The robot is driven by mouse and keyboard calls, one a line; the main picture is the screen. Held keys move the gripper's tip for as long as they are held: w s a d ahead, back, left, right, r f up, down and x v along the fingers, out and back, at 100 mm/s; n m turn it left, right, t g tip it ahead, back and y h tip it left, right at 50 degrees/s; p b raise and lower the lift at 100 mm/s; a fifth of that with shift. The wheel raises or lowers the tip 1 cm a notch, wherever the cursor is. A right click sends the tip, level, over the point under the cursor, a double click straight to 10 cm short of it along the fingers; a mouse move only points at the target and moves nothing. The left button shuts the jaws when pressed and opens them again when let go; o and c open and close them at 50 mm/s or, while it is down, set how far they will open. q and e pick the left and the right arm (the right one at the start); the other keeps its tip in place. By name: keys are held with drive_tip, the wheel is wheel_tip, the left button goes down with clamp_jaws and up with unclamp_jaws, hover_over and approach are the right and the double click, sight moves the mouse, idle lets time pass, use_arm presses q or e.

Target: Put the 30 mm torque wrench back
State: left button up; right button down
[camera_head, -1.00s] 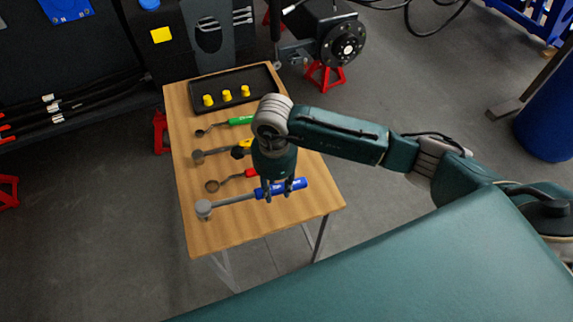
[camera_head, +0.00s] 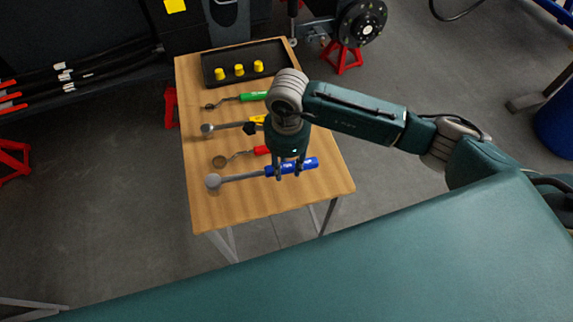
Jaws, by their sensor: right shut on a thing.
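The blue-handled torque wrench (camera_head: 240,177) lies along the near part of the wooden table (camera_head: 240,209), its round grey head to the left. Its size marking is too small to read. My right gripper (camera_head: 287,174) points down over the blue handle and is shut on it. I cannot tell whether the wrench touches the table or is slightly above it. Behind it lie a red-handled wrench (camera_head: 240,156), a yellow-handled wrench (camera_head: 229,126) and a green-handled wrench (camera_head: 252,97), the first two partly hidden by my right arm. My left gripper is not in view.
A black tray (camera_head: 275,52) with yellow pieces (camera_head: 239,70) stands at the table's far end. Red jack stands (camera_head: 343,57) and a wheel hub (camera_head: 361,22) are beyond it. Bare table lies in front of the blue wrench.

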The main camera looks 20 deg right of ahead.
drive_tip(key=shift+w+f+b, duration=0.1)
drive_tip(key=shift+f+b, duration=2.35)
drive_tip(key=shift+f, duration=0.4)
drive_tip(key=c, duration=1.2)
unclamp_jaws()
drive_tip(key=shift+o, duration=0.2)
wheel_tip(320, 180, up, 12)
drive_tip(key=shift+r, duration=0.1)
